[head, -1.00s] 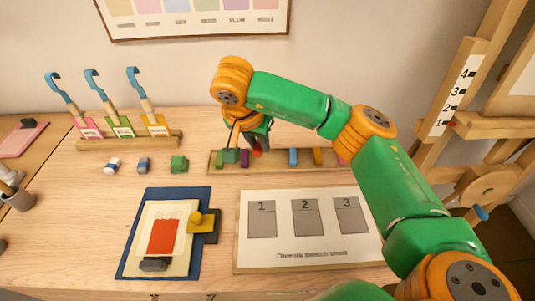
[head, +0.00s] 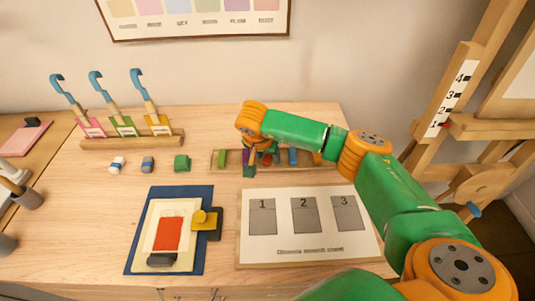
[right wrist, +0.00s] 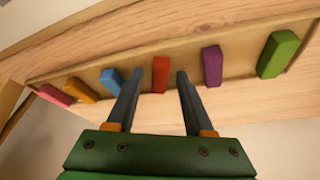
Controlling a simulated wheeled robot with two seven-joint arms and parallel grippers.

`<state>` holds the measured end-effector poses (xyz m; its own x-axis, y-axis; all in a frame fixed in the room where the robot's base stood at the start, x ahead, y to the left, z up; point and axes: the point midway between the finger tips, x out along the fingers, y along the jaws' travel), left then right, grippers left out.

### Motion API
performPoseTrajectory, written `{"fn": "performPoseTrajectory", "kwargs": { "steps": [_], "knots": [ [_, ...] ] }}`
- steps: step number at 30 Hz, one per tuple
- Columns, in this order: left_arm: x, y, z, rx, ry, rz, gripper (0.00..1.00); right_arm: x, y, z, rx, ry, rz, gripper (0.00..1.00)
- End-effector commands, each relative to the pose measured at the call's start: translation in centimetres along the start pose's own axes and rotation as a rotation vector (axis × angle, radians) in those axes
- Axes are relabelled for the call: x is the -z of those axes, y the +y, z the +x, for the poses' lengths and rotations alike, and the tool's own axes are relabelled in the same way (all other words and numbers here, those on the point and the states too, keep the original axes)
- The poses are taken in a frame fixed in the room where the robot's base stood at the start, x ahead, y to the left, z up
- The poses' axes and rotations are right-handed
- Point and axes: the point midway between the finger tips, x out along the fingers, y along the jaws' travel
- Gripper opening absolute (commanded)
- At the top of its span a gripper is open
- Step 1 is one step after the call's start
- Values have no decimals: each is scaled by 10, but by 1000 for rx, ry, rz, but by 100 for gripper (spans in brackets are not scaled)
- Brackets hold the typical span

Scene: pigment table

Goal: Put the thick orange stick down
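An orange stick (head: 317,158) lies in the long wooden tray (head: 229,168) and also shows in the right wrist view (right wrist: 81,90). A red stick (right wrist: 160,74) lies in the same tray, between the blue and purple sticks. My right gripper (right wrist: 159,78) is open. Its two fingers stand apart on either side of the red stick, with gaps visible on both sides, and nothing is clamped. In the head view my right gripper (head: 264,158) is over the middle of the tray and partly hides the sticks there. My left gripper is not in view.
The tray also holds green (right wrist: 277,54), purple (right wrist: 211,66), blue (right wrist: 112,80) and pink (right wrist: 55,95) sticks. A numbered sheet (head: 285,238) lies in front. A blue board (head: 131,259) with a red print is at left front. A hook rack (head: 110,142) stands at back left.

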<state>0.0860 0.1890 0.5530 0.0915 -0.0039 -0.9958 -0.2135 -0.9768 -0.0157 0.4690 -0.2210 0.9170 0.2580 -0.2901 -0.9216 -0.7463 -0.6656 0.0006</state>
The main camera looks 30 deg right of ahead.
Motion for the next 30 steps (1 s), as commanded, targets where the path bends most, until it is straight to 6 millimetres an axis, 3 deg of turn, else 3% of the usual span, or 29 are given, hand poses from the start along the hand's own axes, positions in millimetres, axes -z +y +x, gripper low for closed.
{"fn": "performPoseTrajectory", "kwargs": {
  "steps": [11, 24, 30],
  "knots": [
    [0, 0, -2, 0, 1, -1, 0, 1, -1, -8, 3, 0, 0, 54],
    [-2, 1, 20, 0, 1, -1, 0, 2, -1, -108, 4, 3, -1, 54],
    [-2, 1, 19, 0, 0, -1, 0, 1, 0, -124, 1, 0, -1, 54]
  ]
}}
